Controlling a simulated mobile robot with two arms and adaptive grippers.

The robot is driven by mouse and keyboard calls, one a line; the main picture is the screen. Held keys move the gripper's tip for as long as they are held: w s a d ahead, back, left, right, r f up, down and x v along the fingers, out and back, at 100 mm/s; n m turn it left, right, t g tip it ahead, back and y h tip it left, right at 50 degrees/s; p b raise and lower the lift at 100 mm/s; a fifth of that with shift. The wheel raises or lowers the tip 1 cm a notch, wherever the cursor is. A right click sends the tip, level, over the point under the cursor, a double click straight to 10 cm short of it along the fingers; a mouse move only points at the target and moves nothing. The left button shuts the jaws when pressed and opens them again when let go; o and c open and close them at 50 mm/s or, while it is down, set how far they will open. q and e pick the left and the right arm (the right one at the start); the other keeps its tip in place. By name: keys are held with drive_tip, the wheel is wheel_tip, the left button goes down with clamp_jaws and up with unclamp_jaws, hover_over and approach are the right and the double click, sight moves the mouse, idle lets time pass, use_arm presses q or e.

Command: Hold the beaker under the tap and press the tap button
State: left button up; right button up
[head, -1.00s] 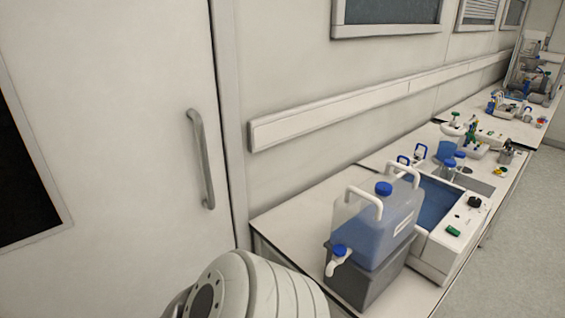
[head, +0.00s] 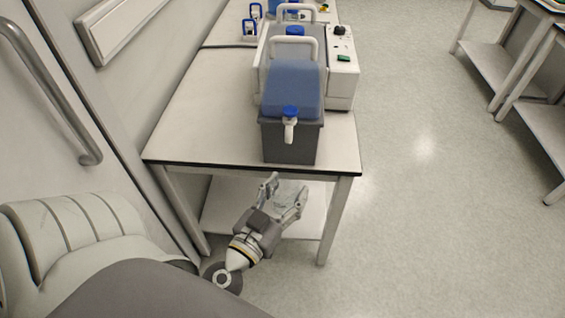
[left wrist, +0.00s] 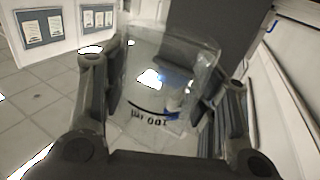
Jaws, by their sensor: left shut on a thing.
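My left gripper (head: 284,192) is in front of the near table edge, below the tabletop in the head view. It is shut on a clear glass beaker (head: 291,190). In the left wrist view the beaker (left wrist: 160,85) is between the two fingers and shows an upside-down "100 ml" mark. The beaker looks empty. The tap (head: 289,130) is white with a blue button (head: 290,112) on top. It sits on the front of a blue-tinted water container (head: 294,86) on a grey stand (head: 290,145). The beaker is apart from the tap, in front of and below it. My right gripper is not in view.
The white table (head: 205,125) has bare room left of the container. A door handle (head: 50,95) is at the left. Open floor (head: 430,200) lies right of the table.

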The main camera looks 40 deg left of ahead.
use_arm(q)
drive_tip(key=shift+w+a, duration=0.1)
drive_tip(key=shift+w, duration=0.45)
drive_tip(key=shift+w+a+r+p, duration=0.15)
drive_tip(key=shift+w+a+p, duration=0.15)
drive_tip(key=shift+p, duration=0.1)
drive_tip(key=w+a+p, duration=0.1)
drive_tip(key=w+a, duration=0.2)
drive_tip(key=w, duration=0.2)
drive_tip(key=shift+w+a, duration=0.3)
drive_tip(key=shift+w, duration=0.1)
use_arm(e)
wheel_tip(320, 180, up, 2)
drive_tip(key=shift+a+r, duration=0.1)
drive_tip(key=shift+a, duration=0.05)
use_arm(q)
drive_tip(key=shift+r, duration=0.1)
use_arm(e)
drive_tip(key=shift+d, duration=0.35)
